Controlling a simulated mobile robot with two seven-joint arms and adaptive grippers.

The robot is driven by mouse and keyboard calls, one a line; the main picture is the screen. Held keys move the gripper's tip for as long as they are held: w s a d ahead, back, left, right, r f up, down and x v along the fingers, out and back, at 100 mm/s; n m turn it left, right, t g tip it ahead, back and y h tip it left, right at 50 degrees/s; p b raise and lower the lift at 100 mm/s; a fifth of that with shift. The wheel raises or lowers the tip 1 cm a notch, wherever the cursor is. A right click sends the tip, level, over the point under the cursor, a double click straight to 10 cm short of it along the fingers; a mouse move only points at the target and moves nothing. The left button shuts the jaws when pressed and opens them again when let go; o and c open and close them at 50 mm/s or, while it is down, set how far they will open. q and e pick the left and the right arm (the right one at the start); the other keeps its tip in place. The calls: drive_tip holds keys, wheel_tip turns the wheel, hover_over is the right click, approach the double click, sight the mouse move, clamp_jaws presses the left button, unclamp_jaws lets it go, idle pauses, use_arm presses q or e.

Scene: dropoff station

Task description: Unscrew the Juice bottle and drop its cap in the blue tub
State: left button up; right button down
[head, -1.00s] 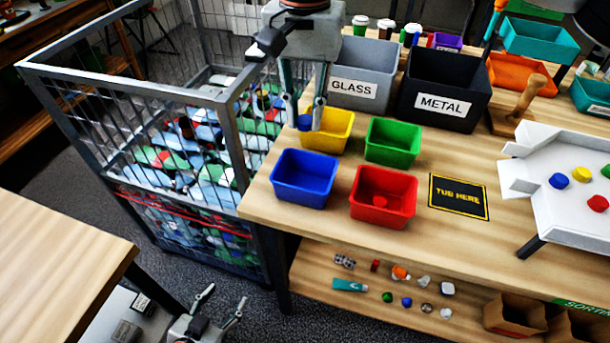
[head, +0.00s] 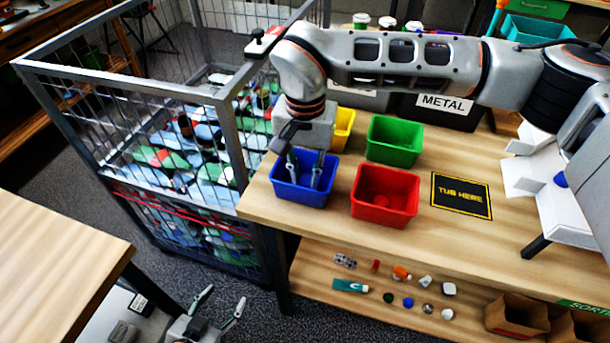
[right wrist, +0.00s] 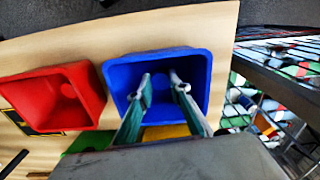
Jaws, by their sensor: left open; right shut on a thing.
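The blue tub (head: 301,192) stands at the left front corner of the wooden table. My right gripper (head: 305,170) points down into its mouth, and the tub also shows in the right wrist view (right wrist: 196,67). The gripper is shut on a small blue cap (right wrist: 160,82), whose outline is hard to tell against the blue tub. My left gripper (head: 221,300) is open and empty, low at the bottom edge, away from the table. I cannot make out which bottle is the Juice bottle; labels are not readable and my right arm covers part of the back.
A red tub (head: 384,215) stands right of the blue one, with yellow (head: 343,132) and green (head: 394,140) tubs behind. A wire cage (head: 228,130) of waste stands left of the table. The TUB HERE mat (head: 461,196) is bare. Small items lie on the lower shelf (head: 330,290).

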sight(305, 181)
drive_tip(key=shift+f, duration=0.3)
drive_tip(key=shift+r, duration=0.1)
drive_tip(key=c, duration=1.9)
unclamp_jaws()
wheel_tip(305, 181, up, 12)
drive_tip(key=shift+r+p, duration=0.15)
drive_tip(key=shift+p, duration=0.15)
